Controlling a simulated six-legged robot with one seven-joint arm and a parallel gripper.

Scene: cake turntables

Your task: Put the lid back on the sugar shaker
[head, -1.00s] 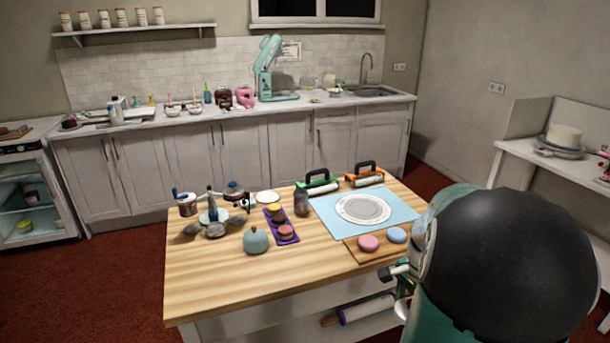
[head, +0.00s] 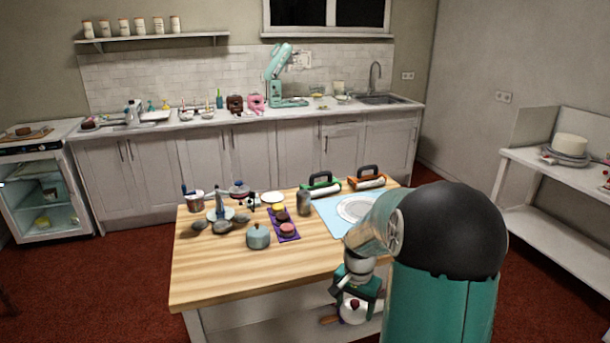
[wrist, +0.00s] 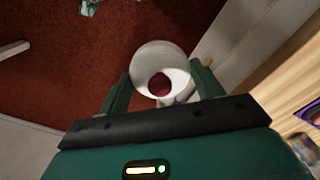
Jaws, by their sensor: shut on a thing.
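My gripper (head: 355,290) is low beside the front right edge of the wooden island, below its top. It is shut on a white round lid-like thing (head: 353,310) with a dark red middle. In the wrist view this white thing (wrist: 150,57) sits between the two green fingers of my gripper (wrist: 162,82). A grey cylinder (head: 304,203), which looks like the sugar shaker, stands upright on the island left of the blue mat. My gripper is well apart from it, in front and to the right. I cannot make out its top clearly.
The wooden island top (head: 220,275) is bare at its front left. A blue-grey pot (head: 258,237), a purple tray (head: 285,231) of cakes and several tools stand behind. The blue mat (head: 330,215) is partly hidden by my arm. The wrist view shows red floor (wrist: 60,70).

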